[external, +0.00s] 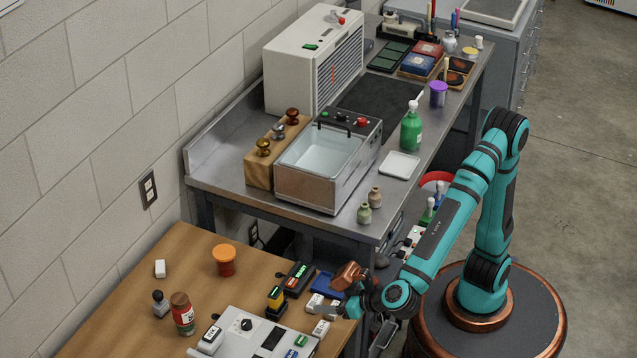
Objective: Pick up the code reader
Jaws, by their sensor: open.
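A small yellow-and-black upright device (276,299) on the wooden table looks like the code reader, but it is too small to be sure. A black device with a lit green display (295,278) lies just behind it to the right. My gripper (324,304) is at the table's right side, low over the top and to the right of the yellow-and-black device. Its jaws are open and appear empty, apart from that device. My copper and teal wrist partly hides the fingers and the table edge.
A blue tray (323,284) lies close behind my gripper. A grey panel box (255,335) and a small white block (321,328) are in front. The steel bench (225,190) rises behind.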

